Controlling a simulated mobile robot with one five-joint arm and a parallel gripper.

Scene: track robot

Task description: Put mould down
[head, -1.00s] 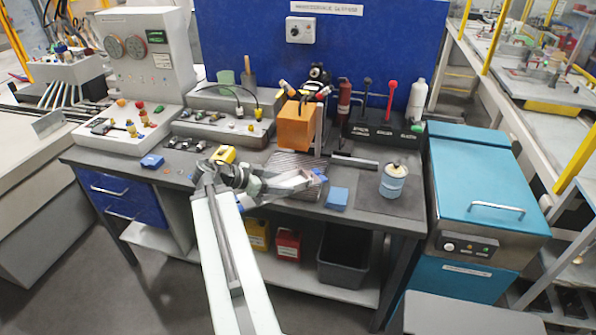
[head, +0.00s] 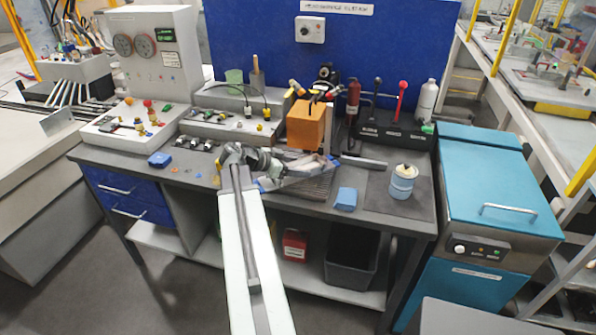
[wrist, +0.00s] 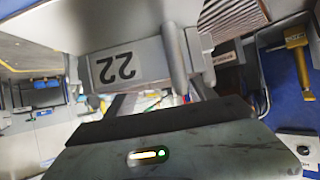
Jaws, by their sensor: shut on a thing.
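A grey block marked "22" (wrist: 115,68), which I take to be the mould, fills the upper middle of the wrist view. My gripper (wrist: 160,92) is shut on it, with its two dark fingers reaching up to the block. In the head view my gripper (head: 326,164) is in front of the orange block (head: 306,125), over the ribbed grey plate (head: 318,188) on the bench. There the arm hides most of the held mould, and I cannot tell whether it touches the plate.
A blue block (head: 346,199) and a blue-white can (head: 402,184) are to the right on the bench (head: 375,215). Black holders with a red-knobbed lever (head: 402,88) stand behind. A small blue box (head: 159,159) is at left. A teal-lidded cabinet (head: 495,180) adjoins on the right.

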